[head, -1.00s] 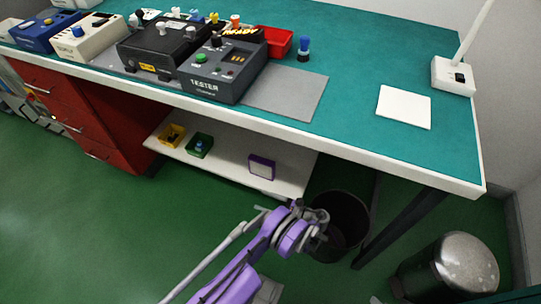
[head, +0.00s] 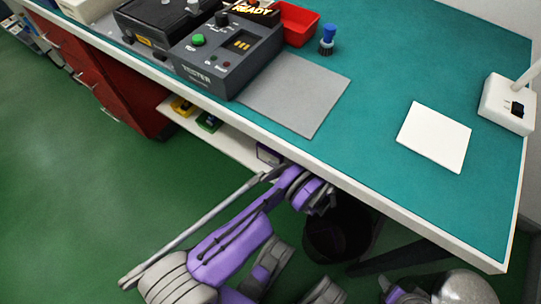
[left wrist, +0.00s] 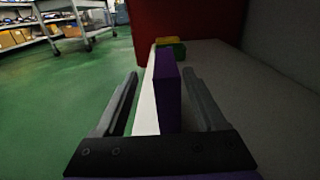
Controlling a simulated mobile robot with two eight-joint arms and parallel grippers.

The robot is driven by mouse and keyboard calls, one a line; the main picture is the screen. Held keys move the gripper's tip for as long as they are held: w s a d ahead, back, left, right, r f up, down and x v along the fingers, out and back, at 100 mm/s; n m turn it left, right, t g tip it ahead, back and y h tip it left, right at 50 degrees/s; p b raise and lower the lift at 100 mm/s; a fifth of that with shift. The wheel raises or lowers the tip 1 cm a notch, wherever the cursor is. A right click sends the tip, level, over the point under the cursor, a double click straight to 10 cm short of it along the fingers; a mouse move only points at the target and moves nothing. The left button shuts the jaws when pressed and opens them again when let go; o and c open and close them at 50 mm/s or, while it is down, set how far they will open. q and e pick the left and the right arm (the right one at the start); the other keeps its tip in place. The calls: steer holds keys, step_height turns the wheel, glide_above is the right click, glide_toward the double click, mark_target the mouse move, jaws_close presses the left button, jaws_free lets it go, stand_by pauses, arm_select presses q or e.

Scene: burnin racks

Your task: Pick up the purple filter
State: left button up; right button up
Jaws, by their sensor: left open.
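The purple filter (head: 268,154) is an upright block on the low shelf under the bench, mostly hidden by the bench edge and my arm in the head view. My left gripper (left wrist: 160,75) is open, one finger on each side of the filter, with gaps visible on both sides. In the head view the left fingers are hard to make out near the shelf edge. My right gripper is not in view.
The low shelf (head: 235,144) also holds a yellow bin (head: 182,106) and a green bin (head: 208,122). The bench top (head: 375,85) overhangs them, with a grey tester (head: 225,60) on it. A dark bin (head: 335,240) stands right of my arm.

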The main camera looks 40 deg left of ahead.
mark_target(270, 150)
arm_select(q)
steer(key=a, duration=0.2)
steer(key=a+b, duration=0.1)
steer(key=a, duration=0.2)
steer(key=shift+a+r, duration=0.2)
steer(key=shift+a, duration=0.05)
steer(key=shift+w, duration=0.1)
jaws_close()
stand_by(1.1)
